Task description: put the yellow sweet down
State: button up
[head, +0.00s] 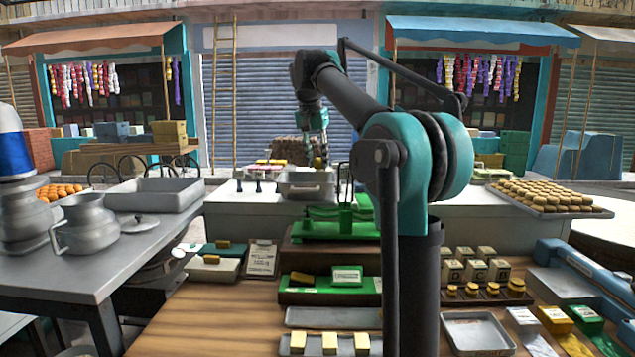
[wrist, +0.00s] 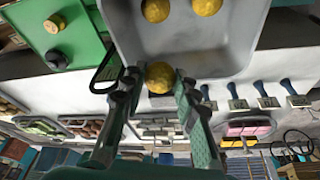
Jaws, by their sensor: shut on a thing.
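In the wrist view my gripper (wrist: 153,88) is shut on a round yellow sweet (wrist: 160,77), held between its two fingertips. The sweet is at the near rim of a grey metal tray (wrist: 200,62), overlapping it in the picture; I cannot tell its height above it. Two more yellow sweets (wrist: 156,10) lie in the tray. In the head view my gripper (head: 319,160) is far off, above the back of the grey tray (head: 306,190) on the white counter.
A green balance scale (head: 335,228) stands in front of the tray. In the wrist view a green surface (wrist: 35,45) carries small round things. Blue-handled stamps (wrist: 268,100) line the counter beside the tray. A tray of many sweets (head: 548,200) stands at right.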

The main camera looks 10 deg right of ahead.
jog(key=shift+f, duration=3.4)
jog(key=o, duration=0.7)
jog(key=shift+f, duration=0.15)
jog(key=v, duration=1.2)
jog(key=shift+r, duration=0.2)
